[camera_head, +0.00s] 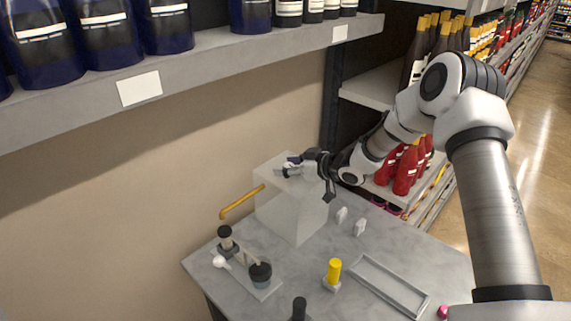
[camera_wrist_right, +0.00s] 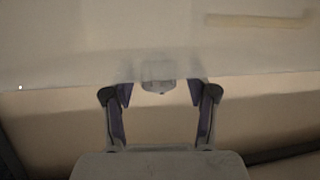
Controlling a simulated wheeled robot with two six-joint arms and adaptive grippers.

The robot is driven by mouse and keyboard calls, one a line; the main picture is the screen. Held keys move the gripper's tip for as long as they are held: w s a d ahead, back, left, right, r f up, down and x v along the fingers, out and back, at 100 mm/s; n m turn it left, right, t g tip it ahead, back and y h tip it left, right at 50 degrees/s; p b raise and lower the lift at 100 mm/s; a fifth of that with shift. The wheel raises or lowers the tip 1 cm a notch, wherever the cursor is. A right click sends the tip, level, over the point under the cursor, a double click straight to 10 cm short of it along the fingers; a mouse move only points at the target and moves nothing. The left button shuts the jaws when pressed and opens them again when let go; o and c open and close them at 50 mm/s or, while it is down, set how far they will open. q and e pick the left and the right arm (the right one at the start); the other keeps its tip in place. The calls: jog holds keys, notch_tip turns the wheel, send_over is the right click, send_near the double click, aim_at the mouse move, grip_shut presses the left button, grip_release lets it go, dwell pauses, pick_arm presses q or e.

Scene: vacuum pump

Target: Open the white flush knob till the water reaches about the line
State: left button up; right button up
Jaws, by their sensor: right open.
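A translucent whitish tank (camera_head: 305,215) stands on the grey table against the wall. My right gripper (camera_head: 285,170) is at the top of the tank, its fingers pointing left. In the right wrist view the gripper (camera_wrist_right: 160,95) is open, fingers apart. A small pale knob-like block (camera_wrist_right: 158,74) shows between and just beyond the fingertips; I cannot tell whether it is the flush knob or whether a finger touches it. A white round knob (camera_head: 218,261) sits on a small board with black-capped parts. I cannot make out a water level or line. My left gripper is not in view.
A yellow pipe (camera_head: 240,202) sticks out left of the tank. A yellow cylinder (camera_head: 334,271), an empty grey tray (camera_head: 388,285) and two small white pieces (camera_head: 359,227) stand on the table (camera_head: 300,262). A bottle shelf (camera_head: 215,50) hangs above; red bottles (camera_head: 405,170) stand behind my arm.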

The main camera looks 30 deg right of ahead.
jog(key=shift+d, duration=0.1)
jog(key=shift+c, duration=0.4)
grip_shut()
